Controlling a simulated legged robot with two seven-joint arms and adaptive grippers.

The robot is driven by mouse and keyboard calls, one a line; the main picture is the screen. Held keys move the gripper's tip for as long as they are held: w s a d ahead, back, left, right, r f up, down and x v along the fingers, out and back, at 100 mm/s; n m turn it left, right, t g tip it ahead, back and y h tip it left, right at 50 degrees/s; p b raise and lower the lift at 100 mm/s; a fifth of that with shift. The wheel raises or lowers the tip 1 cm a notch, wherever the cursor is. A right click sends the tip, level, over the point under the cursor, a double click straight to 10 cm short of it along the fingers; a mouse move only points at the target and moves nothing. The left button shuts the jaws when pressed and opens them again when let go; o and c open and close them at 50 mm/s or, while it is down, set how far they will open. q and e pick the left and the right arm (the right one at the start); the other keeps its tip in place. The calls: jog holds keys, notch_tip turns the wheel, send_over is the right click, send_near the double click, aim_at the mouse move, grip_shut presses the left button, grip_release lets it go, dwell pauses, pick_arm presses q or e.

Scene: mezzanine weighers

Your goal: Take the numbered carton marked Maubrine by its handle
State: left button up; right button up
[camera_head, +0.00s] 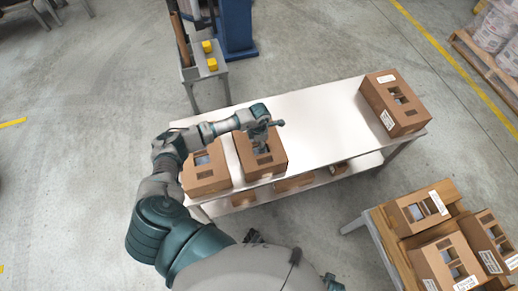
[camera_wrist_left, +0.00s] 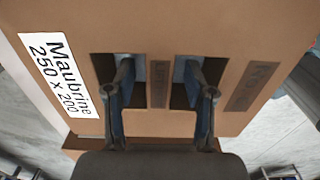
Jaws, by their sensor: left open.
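The brown carton marked Maubrine (camera_wrist_left: 190,28) fills the left wrist view. Its white label (camera_wrist_left: 62,88) reads "Maubrine 250 x 200". Two openings in its top flank a cardboard strip, the handle (camera_wrist_left: 159,82). My left gripper (camera_wrist_left: 163,82) is open, one finger at each opening, with the strip between them. The fingertips reach into the openings; I see no clear contact with the strip. In the head view the left gripper (camera_head: 262,142) is over this carton (camera_head: 243,160) on the white table, hiding part of its top. My right gripper is not in view.
On the white table (camera_head: 315,125), another carton (camera_head: 205,175) stands close at left and one (camera_head: 398,105) at the far right. The table's middle is clear. More boxes sit on its lower shelf. Several cartons (camera_head: 420,207) fill a stand at lower right.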

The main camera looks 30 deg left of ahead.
pick_arm(q)
jog(key=c, duration=0.9)
jog(key=shift+a, duration=0.15)
grip_shut()
